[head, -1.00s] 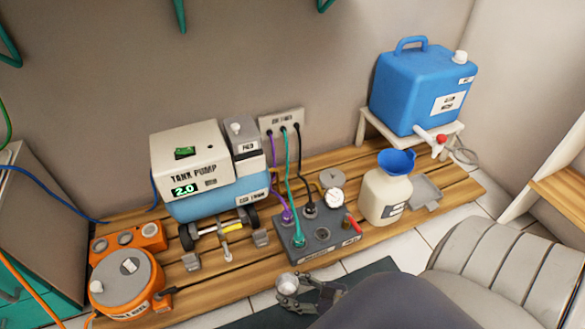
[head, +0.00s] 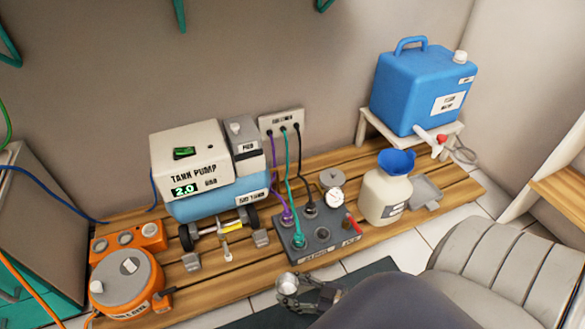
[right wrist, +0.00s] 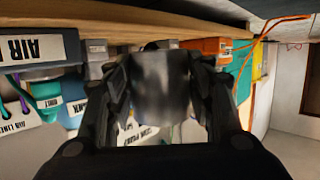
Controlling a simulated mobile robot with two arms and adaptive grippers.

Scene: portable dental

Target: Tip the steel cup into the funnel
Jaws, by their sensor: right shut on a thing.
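The steel cup (head: 288,282) is in my right gripper (head: 300,290), low in the middle of the head view, in front of the wooden platform. In the right wrist view the cup (right wrist: 160,87) sits between both fingers of my right gripper (right wrist: 162,95), which are shut on it. The cup's mouth faces up in the head view; I cannot tell its contents. The blue funnel (head: 397,162) stands in the neck of a cream bottle (head: 385,196), to the right of and beyond the cup, well apart from it. My left gripper is not in view.
A grey manifold box (head: 318,236) with hoses and a gauge stands between the cup and the bottle. The tank pump (head: 195,160), an orange cable reel (head: 125,284) and a blue canister (head: 420,90) are around it. A padded chair (head: 500,270) is at the lower right.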

